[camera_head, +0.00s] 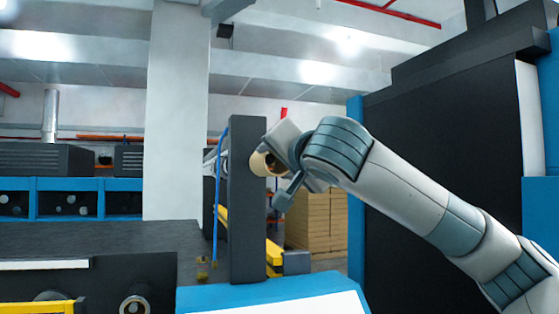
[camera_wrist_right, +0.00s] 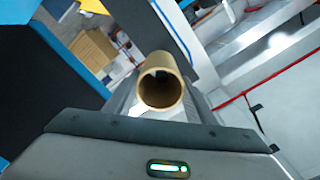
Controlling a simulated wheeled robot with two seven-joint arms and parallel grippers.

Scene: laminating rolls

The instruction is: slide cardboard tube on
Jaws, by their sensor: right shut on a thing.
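A brown cardboard tube (camera_head: 258,165) is held in my right gripper (camera_head: 281,168), close to the upper part of a dark upright post (camera_head: 247,225). In the right wrist view the tube (camera_wrist_right: 163,67) lies between the fingers, its hollow open end facing the camera and its far part pointing away toward a dark panel. My right gripper (camera_wrist_right: 160,100) is shut on it. A pale metallic part (camera_head: 210,162) shows just left of the post; whether it is a shaft in line with the tube I cannot tell. The tube's far end is hidden. My left gripper is not in view.
A blue cord (camera_head: 218,190) hangs along the post. A yellow bar (camera_head: 273,252) lies low behind it. Stacked cardboard boxes (camera_head: 310,220) stand behind my right gripper. A large dark machine panel (camera_head: 440,140) rises on the right. A dark worktop (camera_head: 110,237) lies at the left.

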